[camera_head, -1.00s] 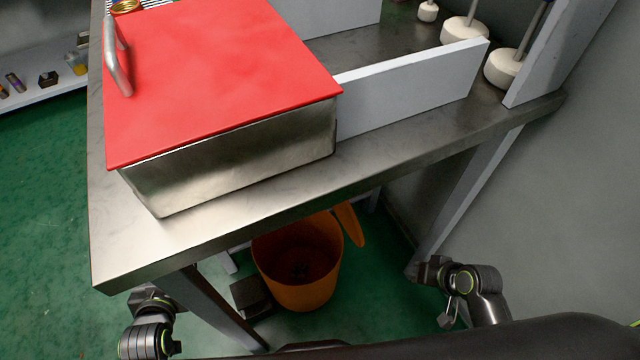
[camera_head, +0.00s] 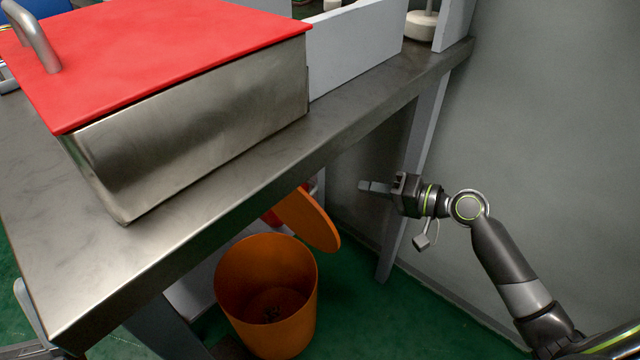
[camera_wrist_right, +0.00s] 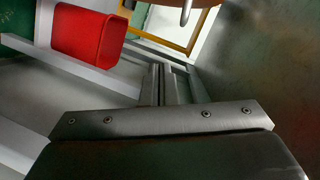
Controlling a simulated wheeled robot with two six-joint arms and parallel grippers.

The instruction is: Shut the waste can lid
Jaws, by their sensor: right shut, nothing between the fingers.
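The orange waste can (camera_head: 267,325) stands on the green floor under the front edge of the steel table, its mouth open and dark inside. Its orange lid (camera_head: 310,220) is raised and tilted at the can's back right, its upper part close to the table edge in the picture. My right gripper (camera_head: 368,187) is right of the lid and a little above it in the picture, apart from it, fingers pointing left. It is shut and empty; its fingers also show in the right wrist view (camera_wrist_right: 162,83). My left gripper does not show.
A table leg (camera_head: 395,245) stands behind my right gripper. The grey wall (camera_head: 540,150) is at right. A red bin (camera_wrist_right: 88,40) shows in the right wrist view.

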